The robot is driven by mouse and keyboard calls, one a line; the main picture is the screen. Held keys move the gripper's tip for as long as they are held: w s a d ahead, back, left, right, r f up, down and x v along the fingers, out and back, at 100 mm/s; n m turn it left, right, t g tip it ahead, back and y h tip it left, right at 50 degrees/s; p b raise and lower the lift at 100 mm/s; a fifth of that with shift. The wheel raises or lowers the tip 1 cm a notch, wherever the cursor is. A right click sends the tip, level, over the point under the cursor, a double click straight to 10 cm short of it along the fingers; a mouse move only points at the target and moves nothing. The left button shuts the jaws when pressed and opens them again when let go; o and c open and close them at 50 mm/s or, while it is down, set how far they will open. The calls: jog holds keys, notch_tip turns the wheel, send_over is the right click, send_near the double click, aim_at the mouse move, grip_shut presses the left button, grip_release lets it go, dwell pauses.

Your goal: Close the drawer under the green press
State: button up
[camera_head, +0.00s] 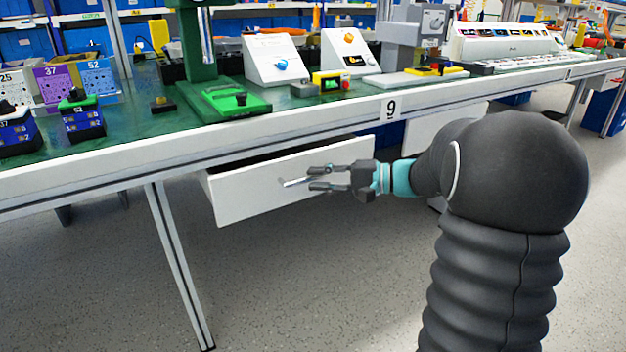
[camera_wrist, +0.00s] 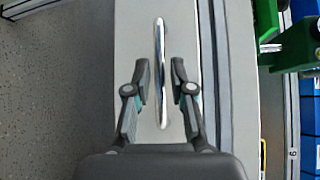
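The white drawer (camera_head: 240,193) under the workbench hangs pulled out, with a dark gap showing above its front. The green press (camera_head: 205,65) stands on the bench above it. The drawer's metal bar handle (camera_head: 292,183) points out toward my gripper (camera_head: 318,178). In the wrist view the handle (camera_wrist: 160,45) runs between the two fingers of my gripper (camera_wrist: 161,68), with a gap on each side. My gripper is open and straddles the handle; I see no contact. The drawer front (camera_wrist: 132,30) fills the middle of the wrist view.
The workbench (camera_head: 330,128) edge runs above the drawer. A bench leg (camera_head: 178,255) stands left below it. Another white drawer front (camera_head: 430,128) is to the right, partly behind my arm. The grey floor (camera_head: 310,285) in front is clear.

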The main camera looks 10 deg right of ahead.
aim_at(306, 171)
jog(key=shift+x, duration=1.4)
grip_shut()
jog(key=shift+w+a, duration=0.3)
jog(key=shift+w, duration=0.6)
jog(key=shift+w+a, duration=0.3)
jog(key=shift+w, duration=0.6)
jog(key=shift+w+r, duration=0.1)
jog(key=shift+r, duration=0.05)
grip_release()
jog(key=shift+d, duration=0.55)
jog(key=v, duration=1.1)
jog(key=shift+s+a, duration=0.15)
jog(key=shift+s, duration=0.15)
